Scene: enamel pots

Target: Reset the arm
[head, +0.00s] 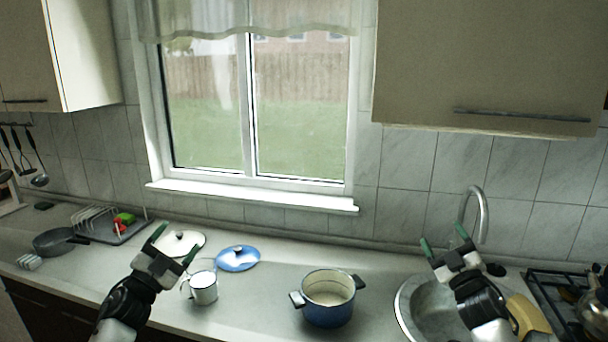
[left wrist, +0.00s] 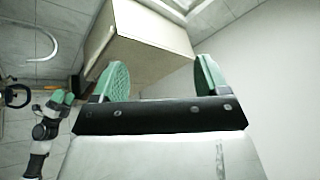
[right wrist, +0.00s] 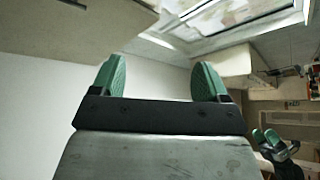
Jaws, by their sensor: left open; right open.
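My left gripper (head: 173,246) is open and empty, raised above the counter near the white mug in the head view. Its green-padded fingers (left wrist: 160,82) stand apart in the left wrist view with nothing between them. My right gripper (head: 446,246) is open and empty, raised in front of the sink. Its fingers (right wrist: 156,80) are apart with nothing between them in the right wrist view. A blue enamel pot (head: 328,298) stands uncovered on the counter between the arms. A blue lid (head: 238,258) and a white lid (head: 183,243) lie behind the white mug (head: 203,288).
A round sink (head: 411,305) with a curved faucet (head: 482,212) is at the right, beside a stove (head: 560,300). A dish rack (head: 108,226) and a dark pan (head: 54,241) are at the left. Upper cabinets (head: 490,65) hang on both sides of the window.

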